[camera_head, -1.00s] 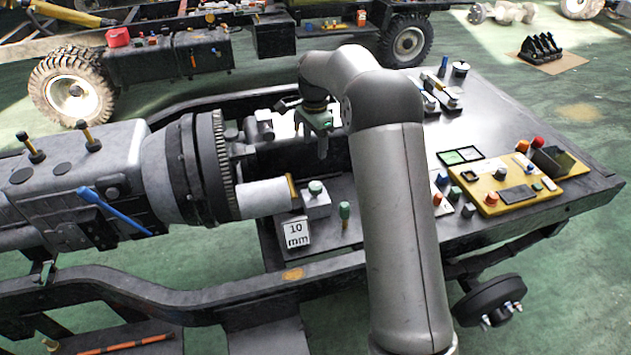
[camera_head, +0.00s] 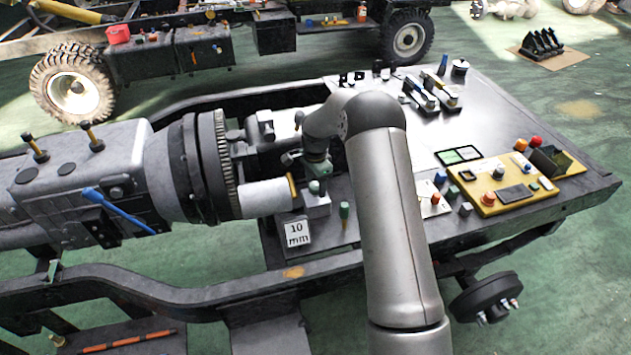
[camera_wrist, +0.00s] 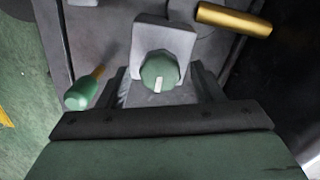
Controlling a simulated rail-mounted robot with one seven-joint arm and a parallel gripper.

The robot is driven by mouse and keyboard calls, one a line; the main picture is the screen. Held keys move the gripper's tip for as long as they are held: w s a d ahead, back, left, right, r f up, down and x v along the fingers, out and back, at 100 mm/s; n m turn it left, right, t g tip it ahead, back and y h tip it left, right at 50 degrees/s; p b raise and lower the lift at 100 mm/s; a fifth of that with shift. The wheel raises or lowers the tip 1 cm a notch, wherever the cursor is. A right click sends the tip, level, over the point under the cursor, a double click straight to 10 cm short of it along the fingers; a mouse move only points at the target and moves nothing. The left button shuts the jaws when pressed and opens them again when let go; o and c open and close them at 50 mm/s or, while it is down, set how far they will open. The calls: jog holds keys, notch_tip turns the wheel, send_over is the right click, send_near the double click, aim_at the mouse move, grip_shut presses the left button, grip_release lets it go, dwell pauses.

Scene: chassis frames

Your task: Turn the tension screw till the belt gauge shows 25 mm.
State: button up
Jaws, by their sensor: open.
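The tension screw appears to be the green knob (camera_head: 314,187) on a small grey block (camera_head: 317,207). In the wrist view the knob (camera_wrist: 160,75) shows a white mark pointing toward the bottom of the picture. The belt gauge (camera_head: 297,234) is a white plate below the block and reads 10 mm. My gripper (camera_head: 317,173) is just above the knob, pointing down. In the wrist view my gripper (camera_wrist: 160,84) is open, one finger on each side of the knob, with no visible grip on it.
A green-handled tool (camera_head: 344,212) stands right of the block, and shows left of my gripper in the wrist view (camera_wrist: 80,94). A white cylinder (camera_head: 265,198) and a brass pin (camera_head: 292,187) are close on the left. A yellow control panel (camera_head: 512,185) lies to the right.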

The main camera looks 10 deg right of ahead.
jog(key=c, duration=1)
jog(key=shift+o, duration=0.2)
